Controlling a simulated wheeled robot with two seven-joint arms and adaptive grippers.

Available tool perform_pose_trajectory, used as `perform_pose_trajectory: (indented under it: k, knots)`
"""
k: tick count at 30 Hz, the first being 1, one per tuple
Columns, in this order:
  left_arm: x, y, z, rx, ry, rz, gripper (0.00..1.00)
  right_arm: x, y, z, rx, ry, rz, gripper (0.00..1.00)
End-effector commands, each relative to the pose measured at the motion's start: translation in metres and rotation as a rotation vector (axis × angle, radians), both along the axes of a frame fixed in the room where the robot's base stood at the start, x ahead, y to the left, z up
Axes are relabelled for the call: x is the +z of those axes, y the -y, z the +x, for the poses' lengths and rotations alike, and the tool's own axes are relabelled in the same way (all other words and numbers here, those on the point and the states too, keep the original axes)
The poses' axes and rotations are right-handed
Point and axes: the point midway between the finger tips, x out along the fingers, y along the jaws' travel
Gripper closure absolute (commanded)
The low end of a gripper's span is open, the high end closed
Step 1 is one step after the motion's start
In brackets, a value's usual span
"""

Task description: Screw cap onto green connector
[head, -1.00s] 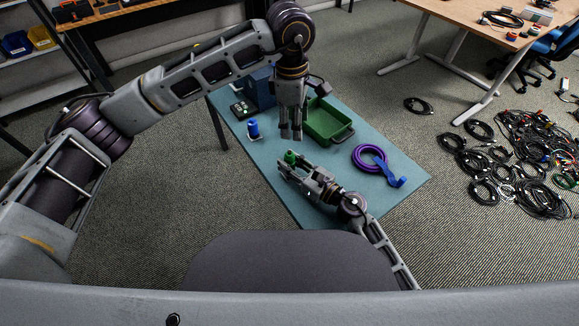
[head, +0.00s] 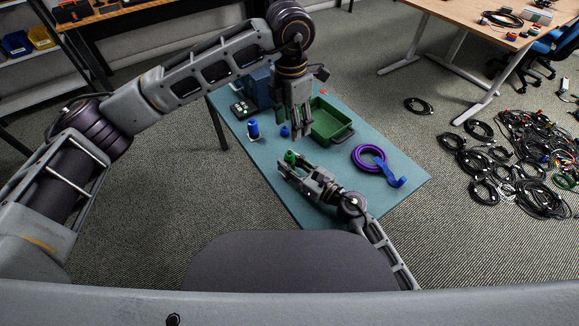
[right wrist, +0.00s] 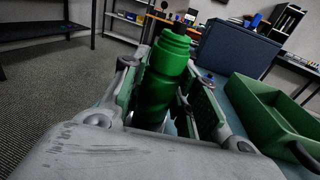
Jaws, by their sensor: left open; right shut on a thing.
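The green connector (head: 291,157) stands upright in my right gripper (head: 294,168), low over the front of the teal table. In the right wrist view the green connector (right wrist: 163,80) looks like a ribbed-neck bottle between the two fingers, which are shut on it. My left gripper (head: 296,132) points down from above, open, behind and above the connector and apart from it. A small blue piece (head: 284,131) sits on the table just left of its fingers; I cannot tell whether it is a cap. I cannot make out a separate green cap.
The teal table (head: 310,205) also holds a blue connector (head: 253,129) at left, a green tray (head: 347,136) beside my left gripper, a purple cable coil (head: 369,158) with a blue end at right, and a blue box (head: 260,88) behind. Black cables (head: 520,165) lie on the floor.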

Motion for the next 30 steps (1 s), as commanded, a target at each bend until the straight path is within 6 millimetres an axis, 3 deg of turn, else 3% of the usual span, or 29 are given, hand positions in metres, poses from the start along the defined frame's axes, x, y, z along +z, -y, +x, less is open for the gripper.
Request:
perform_pose_trajectory:
  k: [30]
  knots:
    - [-0.0002, -0.0047, -0.0009, 0.838, -0.023, 0.015, 0.47, -0.0001, -0.0001, -0.0001, 0.0, 0.0, 0.0, 1.0]
